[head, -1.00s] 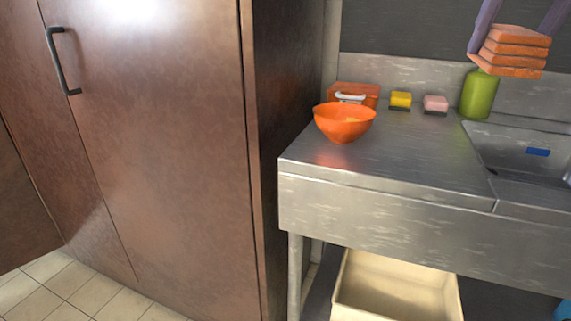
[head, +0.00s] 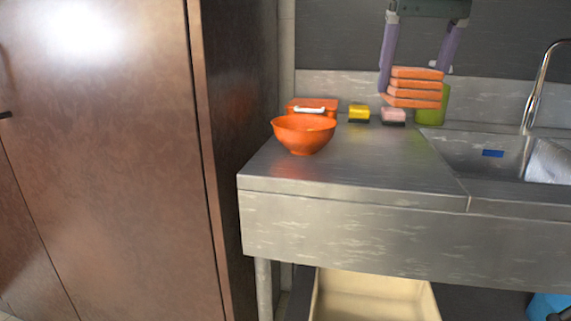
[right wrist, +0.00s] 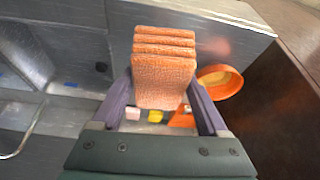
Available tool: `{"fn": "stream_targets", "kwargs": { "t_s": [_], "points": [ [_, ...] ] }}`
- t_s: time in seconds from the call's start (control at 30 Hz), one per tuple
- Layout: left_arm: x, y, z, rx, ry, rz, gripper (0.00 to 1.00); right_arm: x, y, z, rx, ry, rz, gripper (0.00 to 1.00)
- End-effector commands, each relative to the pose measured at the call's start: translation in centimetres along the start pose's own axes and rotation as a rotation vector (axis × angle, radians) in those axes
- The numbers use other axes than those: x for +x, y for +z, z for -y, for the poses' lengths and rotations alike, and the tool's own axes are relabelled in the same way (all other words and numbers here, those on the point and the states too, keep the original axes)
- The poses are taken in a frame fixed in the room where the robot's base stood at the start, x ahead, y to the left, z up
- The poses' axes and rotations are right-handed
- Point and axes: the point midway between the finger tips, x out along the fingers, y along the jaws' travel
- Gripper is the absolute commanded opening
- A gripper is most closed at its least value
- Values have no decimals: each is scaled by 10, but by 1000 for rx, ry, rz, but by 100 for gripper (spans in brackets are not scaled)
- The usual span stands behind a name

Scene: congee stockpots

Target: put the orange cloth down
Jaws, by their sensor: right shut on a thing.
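The orange cloth (head: 414,87) is folded into a stack of several layers. My right gripper (head: 414,82) is shut on it, with a purple finger at each side, and holds it above the steel counter. In the head view the cloth covers part of the green bottle (head: 432,110). In the right wrist view the cloth (right wrist: 163,80) sits between the fingers of my right gripper (right wrist: 165,88). My left gripper is not in view.
The steel counter (head: 350,165) has free room in its middle and front. An orange bowl (head: 303,135) stands at the left, before an orange box (head: 318,104). A yellow sponge (head: 358,113) and pink sponge (head: 393,116) lie at the back. The sink (head: 480,150) is right.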

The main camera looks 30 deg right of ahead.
Motion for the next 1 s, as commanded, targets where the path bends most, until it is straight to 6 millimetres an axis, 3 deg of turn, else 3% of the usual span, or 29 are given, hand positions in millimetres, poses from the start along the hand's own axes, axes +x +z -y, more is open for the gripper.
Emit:
{"fn": "stream_targets", "kwargs": {
  "t_s": [0.03,0.1,0.3,0.7,1.0],
  "points": [
    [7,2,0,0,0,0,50,19,9,-1,-1,4,5,20],
    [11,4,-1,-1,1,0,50,37,16,-1,-2,3,4,20],
    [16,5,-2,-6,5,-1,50,73,31,0,-1,0,2,20],
    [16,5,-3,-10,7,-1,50,114,48,0,0,1,1,20],
    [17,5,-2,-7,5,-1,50,117,48,0,0,-1,-1,20]
  ]
}}
